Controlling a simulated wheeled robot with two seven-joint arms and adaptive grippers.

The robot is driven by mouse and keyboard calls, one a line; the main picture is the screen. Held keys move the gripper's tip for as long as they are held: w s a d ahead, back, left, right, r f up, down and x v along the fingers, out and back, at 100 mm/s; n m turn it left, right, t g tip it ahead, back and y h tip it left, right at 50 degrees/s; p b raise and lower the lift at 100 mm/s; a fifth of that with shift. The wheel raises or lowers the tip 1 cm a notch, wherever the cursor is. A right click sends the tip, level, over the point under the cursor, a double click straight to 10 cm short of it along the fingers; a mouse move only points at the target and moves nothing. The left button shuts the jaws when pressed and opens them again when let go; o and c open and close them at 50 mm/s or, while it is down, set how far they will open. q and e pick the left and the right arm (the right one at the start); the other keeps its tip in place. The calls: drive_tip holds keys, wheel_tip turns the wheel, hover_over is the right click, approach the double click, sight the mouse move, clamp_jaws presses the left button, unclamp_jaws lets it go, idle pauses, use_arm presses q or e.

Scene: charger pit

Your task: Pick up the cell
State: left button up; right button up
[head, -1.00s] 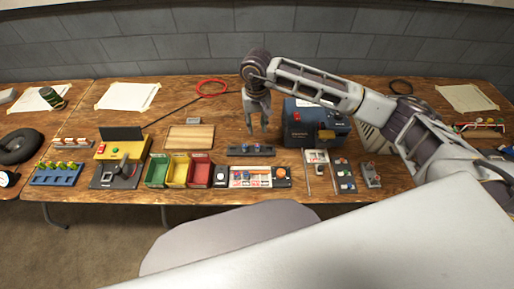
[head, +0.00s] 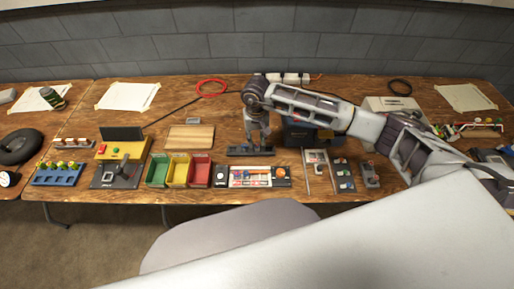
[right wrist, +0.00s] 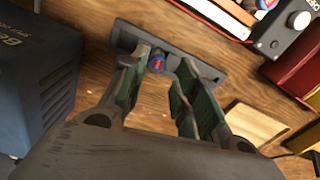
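A dark rack (head: 238,152) lies on the wooden table in front of my right gripper (head: 258,140). In the right wrist view the rack (right wrist: 207,73) runs across under the fingertips. A blue and red cell (right wrist: 157,64) stands in it, between the two fingers of my right gripper (right wrist: 165,68). The fingers are apart, with visible room on the cell's right side; whether the left finger touches it I cannot tell. In the head view the fingers mostly hide the cell. My left gripper is not in view.
A blue box (head: 298,134) stands close on the right of the gripper. Green, yellow and red bins (head: 178,170) and a wooden board (head: 190,137) are to the left. A labelled tray (head: 250,177) lies just in front of the rack.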

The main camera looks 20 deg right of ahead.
sight(257, 145)
drive_tip(key=shift+f, duration=0.2)
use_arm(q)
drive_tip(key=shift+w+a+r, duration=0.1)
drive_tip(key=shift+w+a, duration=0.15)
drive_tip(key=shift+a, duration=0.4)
use_arm(e)
drive_tip(key=shift+f, duration=0.1)
drive_tip(key=shift+f, duration=0.85)
wheel_tip(257, 145, down, 2)
drive_tip(key=shift+d+f+p, duration=0.1)
drive_tip(key=shift+f+p, duration=0.15)
drive_tip(key=shift+p, duration=0.25)
drive_tip(key=shift+w+f, duration=0.1)
drive_tip(key=shift+f, duration=0.3)
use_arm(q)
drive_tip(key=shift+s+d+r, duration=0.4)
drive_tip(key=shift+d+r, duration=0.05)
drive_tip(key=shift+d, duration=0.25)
use_arm(e)
clamp_jaws()
